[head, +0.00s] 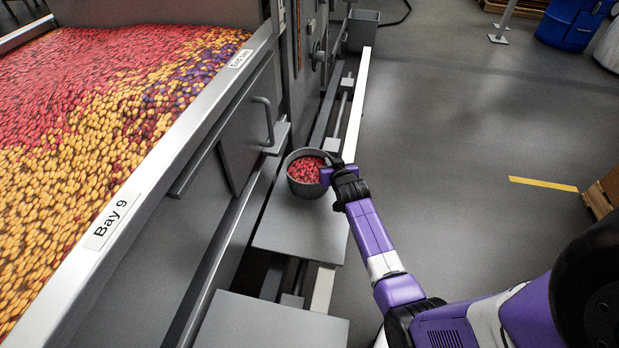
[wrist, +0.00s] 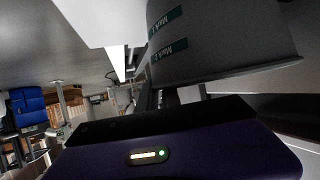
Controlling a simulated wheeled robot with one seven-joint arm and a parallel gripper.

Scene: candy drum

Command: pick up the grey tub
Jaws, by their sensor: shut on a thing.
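The grey tub (head: 298,188) is round and holds many small red candies. In the head view it is upright at the far end of a flat grey plate (head: 282,237), beside the bay's side wall. I cannot tell whether it rests on the plate or is just above it. My gripper (head: 328,176) is at the tub's right side, shut on it. In the wrist view the tub (wrist: 225,40) fills the upper right, with two dark green labels on its wall. My fingertips are hidden there behind the purple gripper body.
A large bay of red, yellow and purple candies (head: 110,85) is on the left, with a metal rim and a "Bay 9" label (head: 112,220). A handle (head: 264,122) sticks out near the tub. Another grey bin (head: 361,30) stands farther back.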

